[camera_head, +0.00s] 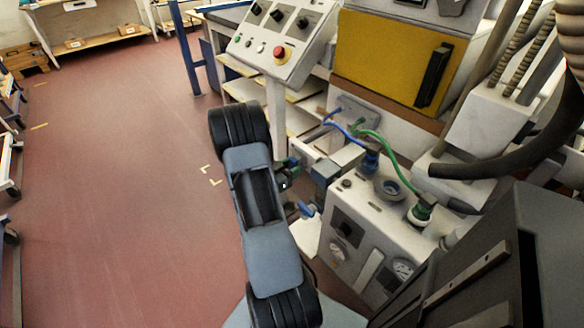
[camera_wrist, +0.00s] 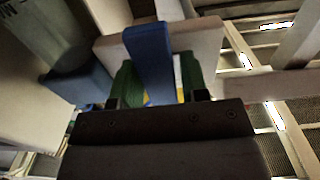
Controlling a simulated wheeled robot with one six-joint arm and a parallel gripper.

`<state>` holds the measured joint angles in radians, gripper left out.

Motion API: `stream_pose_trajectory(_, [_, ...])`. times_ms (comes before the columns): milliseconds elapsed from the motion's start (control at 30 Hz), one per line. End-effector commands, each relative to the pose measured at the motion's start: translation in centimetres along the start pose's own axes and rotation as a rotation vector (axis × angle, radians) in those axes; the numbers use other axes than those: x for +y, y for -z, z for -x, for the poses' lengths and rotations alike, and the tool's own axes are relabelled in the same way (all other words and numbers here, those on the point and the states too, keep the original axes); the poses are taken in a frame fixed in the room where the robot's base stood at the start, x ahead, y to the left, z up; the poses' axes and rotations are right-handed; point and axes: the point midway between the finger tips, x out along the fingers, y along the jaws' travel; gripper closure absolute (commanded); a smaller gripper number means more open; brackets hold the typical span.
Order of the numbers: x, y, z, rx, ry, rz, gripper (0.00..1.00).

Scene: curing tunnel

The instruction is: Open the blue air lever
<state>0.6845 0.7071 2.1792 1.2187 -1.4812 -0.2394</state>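The blue air lever (camera_wrist: 150,62) is a flat blue bar in the wrist view, in front of a pale block (camera_wrist: 205,42). My gripper (camera_wrist: 160,88) has green-padded fingers on both sides of the lever. A light gap shows between the lever and the right finger, so the gripper looks open around it; contact on the left side cannot be told. In the head view my gripper (camera_head: 290,185) is beside the air fittings at the machine's left, mostly hidden by my arm. A small blue part (camera_head: 306,210) shows there; I cannot tell if it is the lever.
A grey cylinder with a blue collar (camera_wrist: 78,82) is close on the left in the wrist view. A white box with gauges (camera_head: 372,235), blue and green hoses (camera_head: 378,138) and a control panel (camera_head: 283,38) surround the spot. Open red floor (camera_head: 110,190) lies left.

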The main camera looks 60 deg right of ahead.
Motion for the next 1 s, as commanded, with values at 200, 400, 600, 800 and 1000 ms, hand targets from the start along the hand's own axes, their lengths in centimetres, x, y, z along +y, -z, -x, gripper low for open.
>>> stream_pose_trajectory(200, [0.0,0.0,0.02,0.0,0.0,0.0,0.8])
stream_pose_trajectory(400, [-0.03,0.01,0.03,0.0,0.001,0.0,0.99])
stream_pose_trajectory(600, [0.02,0.01,0.25,0.0,0.002,0.001,1.0])
stream_pose_trajectory(800, [-0.01,0.1,0.14,0.0,0.003,0.033,1.0])
stream_pose_trajectory(1000, [0.22,0.29,0.08,-0.001,0.003,0.145,1.0])
